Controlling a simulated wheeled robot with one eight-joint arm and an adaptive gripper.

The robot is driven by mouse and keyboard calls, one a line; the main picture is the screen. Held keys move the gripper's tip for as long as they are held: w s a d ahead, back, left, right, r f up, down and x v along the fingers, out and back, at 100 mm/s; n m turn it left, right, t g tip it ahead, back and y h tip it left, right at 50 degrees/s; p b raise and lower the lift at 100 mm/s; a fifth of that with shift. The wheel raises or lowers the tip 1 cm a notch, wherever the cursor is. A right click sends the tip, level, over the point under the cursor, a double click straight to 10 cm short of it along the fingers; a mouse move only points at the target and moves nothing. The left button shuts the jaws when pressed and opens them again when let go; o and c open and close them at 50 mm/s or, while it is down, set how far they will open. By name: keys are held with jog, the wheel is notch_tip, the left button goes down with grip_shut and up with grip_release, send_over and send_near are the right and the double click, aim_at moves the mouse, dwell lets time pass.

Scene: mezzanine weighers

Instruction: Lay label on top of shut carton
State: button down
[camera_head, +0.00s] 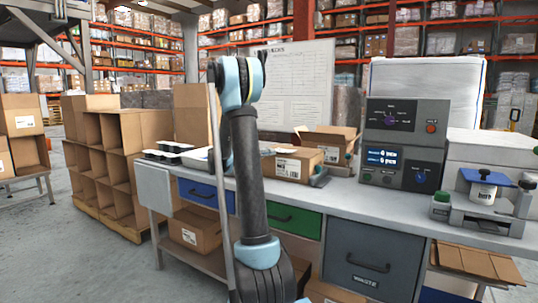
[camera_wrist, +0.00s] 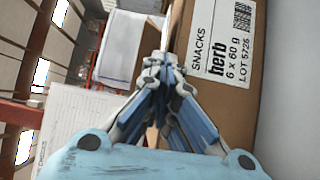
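A brown carton (camera_head: 290,166) stands on the bench, with a white printed label on its front. The wrist view shows that face close up, its print (camera_wrist: 222,55) reading SNACKS herb. In the head view a small pale flat piece (camera_head: 284,150), seemingly the loose label, shows at the carton's top left. My gripper (camera_wrist: 160,48) is just by the carton's upper edge, its fingers drawn together at the tips. A thin pale edge between the tips seems to be the label, seen nearly edge-on.
An open carton (camera_head: 330,140) stands behind. The grey weigher console (camera_head: 403,143) is to the right, with a white jar (camera_head: 483,194) on a stand farther right. Black-and-white trays (camera_head: 175,150) lie at left. A whiteboard (camera_head: 298,85) stands behind the bench.

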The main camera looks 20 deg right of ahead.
jog(key=c, duration=2)
grip_release()
jog(key=shift+s+f, duration=0.1)
jog(key=shift+f, duration=0.35)
jog(key=shift+o, duration=1.4)
jog(key=shift+w+f, duration=0.15)
jog(key=shift+w, duration=0.05)
jog(key=shift+r, duration=0.2)
jog(key=a, duration=1.2)
jog(key=s+d+f+n+t+y, duration=0.1)
jog(key=s+f+y, duration=0.25)
jog(key=s, duration=0.75)
jog(key=s+d+f+y, duration=0.1)
jog(key=s+f+y, duration=0.3)
jog(key=s, duration=0.6)
jog(key=s+a+f+y, duration=0.5)
jog(key=s+a+f, duration=0.2)
jog(key=s, duration=0.3)
jog(key=s+a+f+t+y, duration=0.1)
jog(key=s+a+f+y, duration=0.4)
jog(key=s, duration=0.5)
notch_tip(320, 180, down, 2)
jog(key=shift+s+a+f+m+t+y, duration=0.25)
jog(key=shift+a+m+t+y, duration=0.1)
jog(key=shift+a, duration=0.8)
